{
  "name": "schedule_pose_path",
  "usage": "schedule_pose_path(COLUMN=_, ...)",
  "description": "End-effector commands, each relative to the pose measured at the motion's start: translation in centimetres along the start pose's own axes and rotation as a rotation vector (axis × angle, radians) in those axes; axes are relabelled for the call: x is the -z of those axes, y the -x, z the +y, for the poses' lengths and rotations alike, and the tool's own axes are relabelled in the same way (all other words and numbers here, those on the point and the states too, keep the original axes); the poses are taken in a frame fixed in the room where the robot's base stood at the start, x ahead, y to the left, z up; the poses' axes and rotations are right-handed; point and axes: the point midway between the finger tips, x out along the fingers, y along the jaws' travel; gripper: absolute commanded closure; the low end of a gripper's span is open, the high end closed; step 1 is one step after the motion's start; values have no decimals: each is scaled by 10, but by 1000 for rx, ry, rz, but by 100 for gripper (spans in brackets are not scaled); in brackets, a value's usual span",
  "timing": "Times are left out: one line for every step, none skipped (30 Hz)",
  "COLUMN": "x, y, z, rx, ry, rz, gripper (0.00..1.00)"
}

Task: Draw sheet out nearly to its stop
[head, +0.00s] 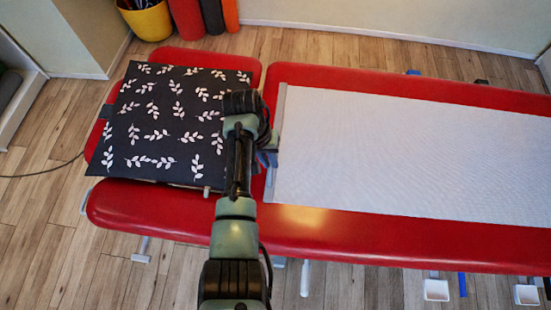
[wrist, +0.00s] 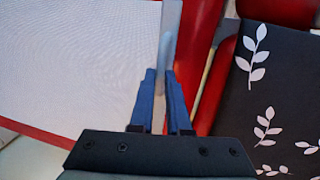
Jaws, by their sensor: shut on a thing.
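A white textured sheet (head: 420,150) lies flat over the red treatment table (head: 170,228) and runs out of the head view at the right. A light grey bar (head: 272,183) edges its left end, close to the gap beside the head section. The sheet also fills the left of the wrist view (wrist: 70,60). My gripper (head: 267,152) is at this bar, about midway along it. In the wrist view its blue fingers (wrist: 160,85) are closed on a pale upright part of the bar. The exact contact is partly hidden by the fingers.
A black pillow with white leaf sprigs (head: 150,120) covers the head section, left of my gripper. A yellow bucket (head: 147,20) and upright rolls (head: 187,18) stand behind. A cable (head: 45,173) lies on the floor.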

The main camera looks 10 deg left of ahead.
Motion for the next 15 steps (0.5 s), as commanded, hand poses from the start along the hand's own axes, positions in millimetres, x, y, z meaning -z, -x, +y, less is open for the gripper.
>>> schedule_pose_path(x=1, y=0, z=0, rx=0, ry=0, rz=3, gripper=100)
schedule_pose_path(x=1, y=0, z=0, rx=0, ry=0, rz=3, gripper=100)
schedule_pose_path(x=1, y=0, z=1, rx=-1, ry=0, rz=3, gripper=80)
schedule_pose_path(x=1, y=0, z=1, rx=-1, ry=-1, rz=3, gripper=74)
schedule_pose_path(x=1, y=0, z=1, rx=-1, ry=-1, rz=3, gripper=69)
schedule_pose_path(x=1, y=0, z=1, rx=-1, ry=-1, rz=2, gripper=62)
schedule_pose_path(x=1, y=0, z=1, rx=-1, ry=-1, rz=2, gripper=56)
schedule_pose_path(x=1, y=0, z=1, rx=-1, ry=-1, rz=2, gripper=55)
schedule_pose_path(x=1, y=0, z=1, rx=-1, ry=-1, rz=2, gripper=55)
schedule_pose_path(x=0, y=0, z=1, rx=-1, ry=-1, rz=2, gripper=55)
schedule_pose_path(x=0, y=0, z=1, rx=-1, ry=-1, rz=2, gripper=55)
schedule_pose_path(x=0, y=0, z=1, rx=-1, ry=-1, rz=2, gripper=55)
schedule_pose_path(x=0, y=0, z=1, rx=-1, ry=-1, rz=1, gripper=55)
schedule_pose_path(x=0, y=0, z=1, rx=-1, ry=-1, rz=1, gripper=55)
schedule_pose_path(x=0, y=0, z=1, rx=-1, ry=-1, rz=1, gripper=55)
